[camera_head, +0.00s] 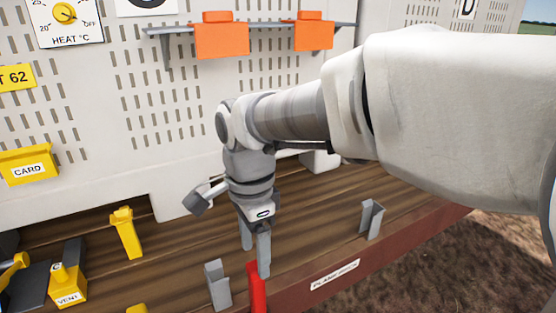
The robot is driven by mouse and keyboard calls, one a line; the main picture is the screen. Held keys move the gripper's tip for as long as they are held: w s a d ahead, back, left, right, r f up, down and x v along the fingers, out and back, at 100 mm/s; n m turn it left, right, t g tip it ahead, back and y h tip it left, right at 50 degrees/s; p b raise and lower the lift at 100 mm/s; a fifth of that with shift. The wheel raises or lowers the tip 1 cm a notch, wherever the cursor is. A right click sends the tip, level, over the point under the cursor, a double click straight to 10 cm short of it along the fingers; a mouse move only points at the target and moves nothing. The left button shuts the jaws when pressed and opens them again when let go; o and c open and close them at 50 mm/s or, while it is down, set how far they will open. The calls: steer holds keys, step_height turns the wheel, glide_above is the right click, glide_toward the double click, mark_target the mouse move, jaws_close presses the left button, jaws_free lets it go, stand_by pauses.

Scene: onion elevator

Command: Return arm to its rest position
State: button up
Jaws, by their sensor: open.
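My gripper (256,250) points down over the wooden bench, with its two fingers apart. My arm reaches in from the right side of the view. A red upright piece (257,290) stands right by the lower end of the right finger at the bottom of the view. I cannot tell whether the finger touches it. A grey bracket (218,285) stands just left of the red piece. The lower end of the red piece is cut off by the picture's edge.
Another grey bracket (371,219) stands to the right near the bench's (315,215) front edge. A yellow piece (126,232) and a yellow VENT part (67,285) stand to the left. Orange blocks (221,38) sit on a shelf on the slotted panel (110,60) behind. Brown ground lies at the right.

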step_height(320, 180, up, 7)
steer(key=s+d+f+n+t, duration=0.2)
steer(key=s+d+n, duration=0.2)
steer(key=d, duration=0.6)
steer(key=s+d+f+n+t, duration=0.2)
steer(key=s+d+n+t, duration=0.1)
steer(key=d+n, duration=0.4)
steer(key=s+d, duration=0.1)
steer(key=d, duration=0.2)
steer(key=shift+n+t, duration=0.3)
steer(key=shift+s, duration=0.1)
steer(key=c, duration=0.3)
steer(key=shift+c, duration=0.3)
steer(key=shift+a, duration=0.15)
